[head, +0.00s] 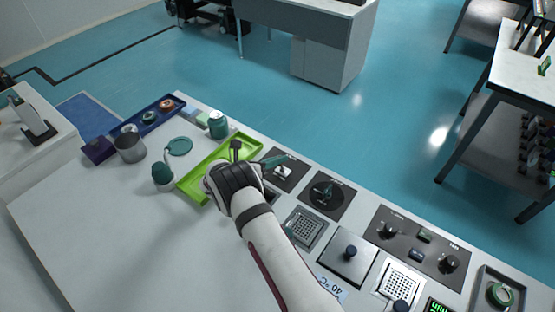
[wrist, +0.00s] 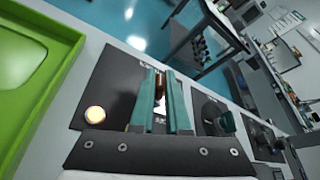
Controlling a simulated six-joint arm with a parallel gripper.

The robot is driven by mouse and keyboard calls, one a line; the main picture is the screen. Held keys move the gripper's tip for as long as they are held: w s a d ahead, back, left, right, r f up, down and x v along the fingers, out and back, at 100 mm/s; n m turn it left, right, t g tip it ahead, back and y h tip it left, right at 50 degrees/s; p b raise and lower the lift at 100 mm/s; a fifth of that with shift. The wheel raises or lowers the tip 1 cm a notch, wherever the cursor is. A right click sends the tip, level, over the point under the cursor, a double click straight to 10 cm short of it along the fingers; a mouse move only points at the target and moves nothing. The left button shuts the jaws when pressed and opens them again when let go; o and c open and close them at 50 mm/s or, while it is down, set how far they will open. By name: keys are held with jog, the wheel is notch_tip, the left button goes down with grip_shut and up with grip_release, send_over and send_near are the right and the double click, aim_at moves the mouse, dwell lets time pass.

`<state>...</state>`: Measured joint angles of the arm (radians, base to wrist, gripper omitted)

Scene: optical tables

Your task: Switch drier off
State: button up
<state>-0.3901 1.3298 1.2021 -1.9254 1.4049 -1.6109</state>
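The black switch panel (wrist: 112,84) lies under my gripper in the wrist view, with a round lamp (wrist: 95,114) glowing warm at its near left corner. The panel also shows in the head view (head: 290,182), partly covered by my gripper. My gripper (wrist: 160,76) has two teal fingers with a narrow gap between them, over the panel. A small brown and pale part, perhaps the switch lever (wrist: 159,90), shows in the gap. I cannot tell whether the fingers touch it. The panel lettering is too small to read.
A green tray (head: 196,187) lies just left of the panel. To the right are a panel with a dark dial (head: 325,194), metal grilles (head: 305,229), a square plate with a knob (head: 348,262) and a two-knob panel (head: 418,238). The table's left front area is bare.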

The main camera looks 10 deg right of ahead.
grip_shut()
jog(key=shift+s, duration=0.1)
jog(key=m+y, duration=0.1)
jog(key=s+d+m+t+y, duration=0.1)
jog(key=m, duration=0.1)
jog(key=shift+d+r, duration=0.1)
jog(key=shift+r, duration=0.1)
jog(key=m, duration=0.1)
jog(key=m+t+y, duration=0.1)
jog(key=shift+s+d+m+t, duration=0.3)
jog(key=shift+s+d, duration=0.05)
jog(key=shift+s, duration=0.05)
jog(key=shift+s+d+f+m+t+y, duration=0.2)
jog(key=shift+m+t+y, duration=0.15)
jog(key=shift+m, duration=0.25)
jog(key=shift+s+d+f+m+t+y, duration=0.15)
jog(key=shift+m+t+y, duration=0.2)
jog(key=shift+m, duration=0.25)
jog(key=shift+r, duration=0.1)
jog(key=o, duration=0.6)
grip_release()
